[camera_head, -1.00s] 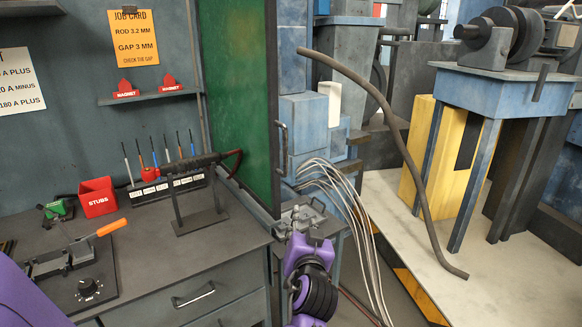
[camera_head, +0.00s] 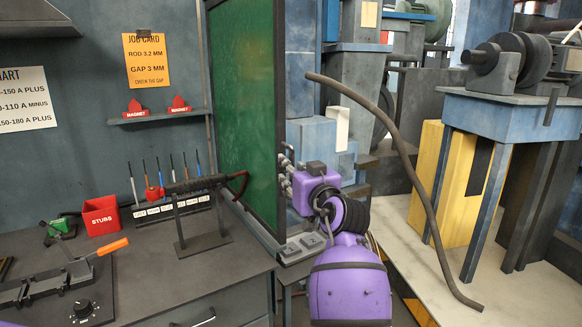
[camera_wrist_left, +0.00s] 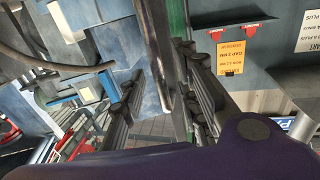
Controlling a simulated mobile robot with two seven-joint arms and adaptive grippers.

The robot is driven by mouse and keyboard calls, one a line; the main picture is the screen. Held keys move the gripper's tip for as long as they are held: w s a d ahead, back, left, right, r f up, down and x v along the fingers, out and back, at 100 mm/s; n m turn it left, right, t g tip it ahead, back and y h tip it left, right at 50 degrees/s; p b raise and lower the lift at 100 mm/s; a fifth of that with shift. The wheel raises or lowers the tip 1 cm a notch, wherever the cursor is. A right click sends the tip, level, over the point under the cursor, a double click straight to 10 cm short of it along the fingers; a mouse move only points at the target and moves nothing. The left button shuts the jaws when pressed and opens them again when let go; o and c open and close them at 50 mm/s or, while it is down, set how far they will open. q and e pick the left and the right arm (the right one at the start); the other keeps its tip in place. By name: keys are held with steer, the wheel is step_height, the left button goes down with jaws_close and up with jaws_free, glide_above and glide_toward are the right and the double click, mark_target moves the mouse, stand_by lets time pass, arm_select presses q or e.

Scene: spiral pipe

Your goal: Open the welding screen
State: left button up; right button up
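The welding screen (camera_head: 240,105) is a green panel in a dark frame, upright at the right end of the workbench. My left gripper (camera_head: 286,165) is at the screen's right frame edge, with its purple wrist to the right. In the left wrist view, the screen's edge shows as a narrow green strip (camera_wrist_left: 178,20), with a grey handle bar (camera_wrist_left: 158,50) beside it. The dark fingers (camera_wrist_left: 160,100) stand apart on either side of the bar; contact cannot be told. In the head view the gripper hides the handle. My right gripper is out of view.
The workbench (camera_head: 140,260) holds a red stubs box (camera_head: 101,216), a rod rack and an orange-handled tool (camera_head: 108,247). To the right, a bent dark pipe (camera_head: 405,160) stands before a blue stand (camera_head: 500,115) and a yellow block (camera_head: 440,180).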

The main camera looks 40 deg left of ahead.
arm_select(q)
steer(key=shift+x, duration=0.8)
jaws_close()
